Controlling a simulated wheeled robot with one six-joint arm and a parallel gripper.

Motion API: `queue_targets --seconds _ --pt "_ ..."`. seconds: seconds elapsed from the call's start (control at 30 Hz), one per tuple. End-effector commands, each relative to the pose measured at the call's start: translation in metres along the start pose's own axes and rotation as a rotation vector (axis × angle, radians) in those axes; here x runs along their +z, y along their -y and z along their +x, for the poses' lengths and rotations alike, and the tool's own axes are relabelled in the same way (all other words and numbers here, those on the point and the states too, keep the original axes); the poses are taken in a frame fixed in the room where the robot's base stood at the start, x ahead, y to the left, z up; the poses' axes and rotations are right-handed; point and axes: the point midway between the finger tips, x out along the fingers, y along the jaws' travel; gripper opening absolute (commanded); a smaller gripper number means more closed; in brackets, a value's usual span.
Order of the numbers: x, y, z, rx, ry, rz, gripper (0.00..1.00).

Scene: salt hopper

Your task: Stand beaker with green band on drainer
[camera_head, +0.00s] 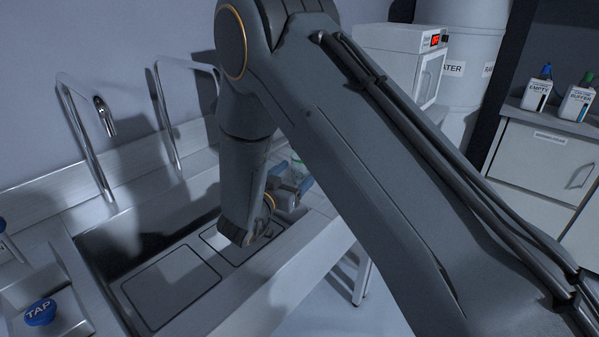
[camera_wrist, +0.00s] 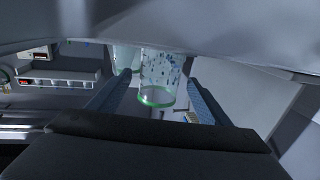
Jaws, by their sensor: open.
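A clear beaker with a green band (camera_wrist: 157,97) shows in the wrist view, between the two blue-padded fingers of my gripper (camera_wrist: 157,82). The fingers are open, with a visible gap on each side of the beaker. In the head view my gripper (camera_head: 288,178) is at the right end of the sink unit, and my arm hides most of what is around it. Only a small greenish piece of the beaker (camera_head: 297,164) seems to show there. Two outlined rectangular panels, one left (camera_head: 171,284) and one partly under my arm (camera_head: 270,244), lie along the sink; I cannot tell whether they are the drainer.
The sink basin (camera_head: 140,236) has tall bent taps (camera_head: 107,115) behind it. A blue TAP knob (camera_head: 40,312) is at the left. Two labelled bottles (camera_head: 538,90) (camera_head: 578,98) stand on a cabinet at the right. Another clear vessel (camera_wrist: 126,57) is close to the beaker.

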Motion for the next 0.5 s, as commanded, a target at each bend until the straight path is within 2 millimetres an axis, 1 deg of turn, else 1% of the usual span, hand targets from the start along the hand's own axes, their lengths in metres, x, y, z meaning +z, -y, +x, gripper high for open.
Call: queue_targets --seconds 0.1,0.3,0.4,0.5 --pt "0.002 0.002 -0.025 -0.006 0.0 -0.001 0.72" --pt "0.002 0.001 -0.066 -0.004 0.001 -0.001 0.72" --pt "0.001 0.001 -0.083 -0.003 0.0 0.0 0.72" --pt "0.001 0.001 -0.094 -0.002 0.0 -0.001 0.72"
